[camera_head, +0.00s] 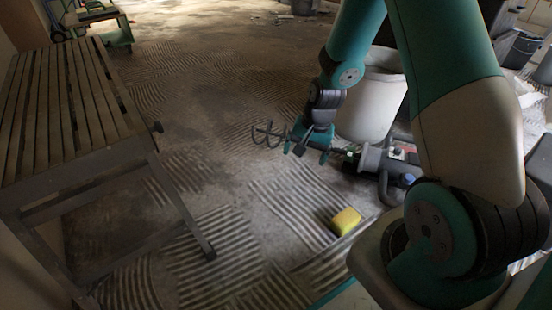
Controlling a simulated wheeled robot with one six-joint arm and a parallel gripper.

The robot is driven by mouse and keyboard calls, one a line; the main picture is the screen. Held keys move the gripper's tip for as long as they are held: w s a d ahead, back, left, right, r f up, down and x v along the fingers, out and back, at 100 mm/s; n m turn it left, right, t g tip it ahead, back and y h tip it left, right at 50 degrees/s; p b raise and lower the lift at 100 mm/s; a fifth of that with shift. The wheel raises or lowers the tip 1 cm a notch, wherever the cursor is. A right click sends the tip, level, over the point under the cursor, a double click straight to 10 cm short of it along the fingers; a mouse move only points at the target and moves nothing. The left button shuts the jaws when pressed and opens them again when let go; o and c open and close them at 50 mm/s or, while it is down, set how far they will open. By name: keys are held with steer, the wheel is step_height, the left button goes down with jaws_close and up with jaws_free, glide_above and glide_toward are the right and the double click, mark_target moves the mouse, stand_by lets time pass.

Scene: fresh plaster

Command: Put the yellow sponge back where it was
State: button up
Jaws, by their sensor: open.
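The yellow sponge (346,221) lies on the ridged floor, close to my base, in the lower right of the middle. My gripper (311,153) points down and is open, with no sponge in it. It is apart from the sponge, farther away and a little to the left in the picture. The gripper overlaps the shaft of a mixing tool (386,164) in the picture; I cannot tell whether it touches it.
The mixing tool, with a spiral paddle, reaches from left of the gripper to the right. A large pale bucket (372,112) stands behind it. A slatted wooden table (62,98) fills the left. A green cart (118,37) is far back. The middle floor is clear.

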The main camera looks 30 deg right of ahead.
steer(key=s+a+r+n+y, duration=0.15)
steer(key=a+r+n, duration=0.35)
steer(key=a+r, duration=0.55)
steer(key=s+a+r+n, duration=0.5)
steer(key=s+r, duration=0.1)
steer(key=s, duration=0.3)
steer(key=s+a+r+n+g+y, duration=0.1)
steer(key=s+a+r+n, duration=0.5)
steer(key=s, duration=0.3)
steer(key=shift+r+n, duration=0.3)
steer(key=shift+r, duration=0.4)
